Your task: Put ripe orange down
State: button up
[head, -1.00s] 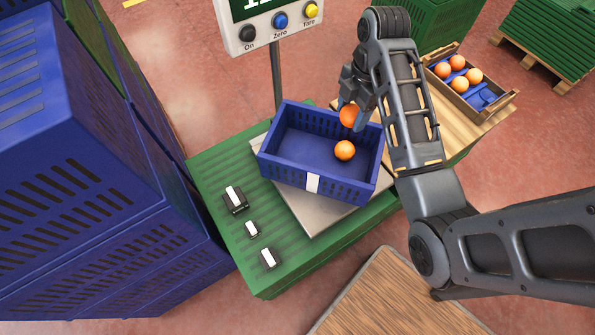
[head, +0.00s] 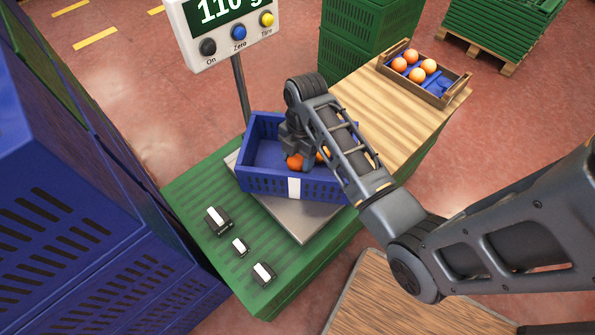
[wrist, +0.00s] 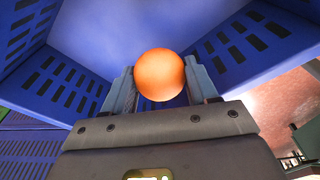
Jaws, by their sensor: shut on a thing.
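My gripper (head: 296,153) is down inside the blue crate (head: 262,182) and is shut on the ripe orange (head: 295,162). In the wrist view the orange (wrist: 160,75) sits between the two fingers, with the crate's slotted blue walls (wrist: 110,35) around it. I cannot tell whether the orange touches the crate floor. The crate stands on the scale's metal plate (head: 304,226).
The scale display (head: 222,10) stands behind the crate and is cut off at the top. A wooden tray (head: 452,91) with several oranges is on the wooden table. Blue crates are stacked at left.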

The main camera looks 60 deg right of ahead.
jog(key=shift+f, duration=3)
jog(key=shift+f, duration=0.1)
jog(key=o, duration=1.1)
jog(key=r, duration=0.4)
jog(key=d+r, duration=0.1)
jog(key=r, duration=0.7)
jog(key=shift+s+d+r, duration=0.1)
jog(key=shift+d, duration=0.1)
